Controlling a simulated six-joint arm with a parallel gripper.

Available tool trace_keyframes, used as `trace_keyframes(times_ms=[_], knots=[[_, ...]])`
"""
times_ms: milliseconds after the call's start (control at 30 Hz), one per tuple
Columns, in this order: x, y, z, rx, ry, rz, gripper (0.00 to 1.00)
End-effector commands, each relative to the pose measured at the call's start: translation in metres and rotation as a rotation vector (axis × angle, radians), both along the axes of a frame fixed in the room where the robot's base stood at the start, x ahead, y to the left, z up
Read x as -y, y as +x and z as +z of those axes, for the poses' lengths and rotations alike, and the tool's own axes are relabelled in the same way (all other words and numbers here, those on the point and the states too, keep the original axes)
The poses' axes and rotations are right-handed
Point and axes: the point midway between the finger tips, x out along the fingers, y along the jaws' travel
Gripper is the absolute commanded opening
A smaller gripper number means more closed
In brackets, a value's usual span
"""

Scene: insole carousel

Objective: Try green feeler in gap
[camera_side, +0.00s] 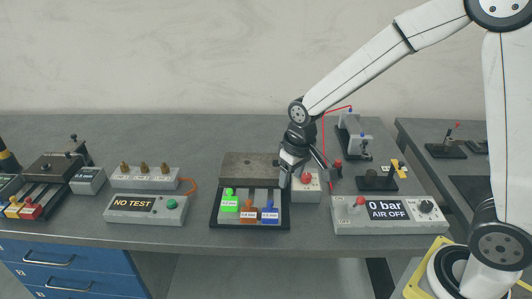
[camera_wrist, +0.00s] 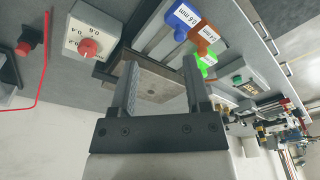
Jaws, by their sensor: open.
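The green feeler (camera_side: 230,203) lies at the left of a dark tray (camera_side: 251,228), with an orange feeler (camera_side: 249,214) and a blue feeler (camera_side: 269,214) to its right. In the wrist view the green feeler (camera_wrist: 208,60) is partly hidden behind a finger. A grey-brown block (camera_side: 250,166) stands at the back of the tray. I cannot make out the gap. My gripper (camera_side: 289,178) is open and empty, above the block's right end and apart from the feelers. In the wrist view my gripper's fingers (camera_wrist: 161,65) frame part of the block (camera_wrist: 152,88).
A dial box with a red knob (camera_side: 307,182) stands close right of the tray. A panel reading "0 bar AIR OFF" (camera_side: 388,213) is further right. A "NO TEST" box (camera_side: 145,209) is at left. A thin red line (camera_side: 324,140) stands near my wrist.

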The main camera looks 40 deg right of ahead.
Motion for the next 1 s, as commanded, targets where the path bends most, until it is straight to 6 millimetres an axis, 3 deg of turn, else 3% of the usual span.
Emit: trace_keyframes(times_ms=[200,600,800,1000], knots=[[-0.019,0.048,0.001,-0.04,0.001,0.003,0.61],[-0.056,0.12,-0.005,-0.112,-0.004,0.003,0.61],[-0.071,0.141,-0.008,-0.137,-0.008,0.002,0.61],[-0.077,0.148,-0.01,-0.148,-0.01,0.0,0.61]])
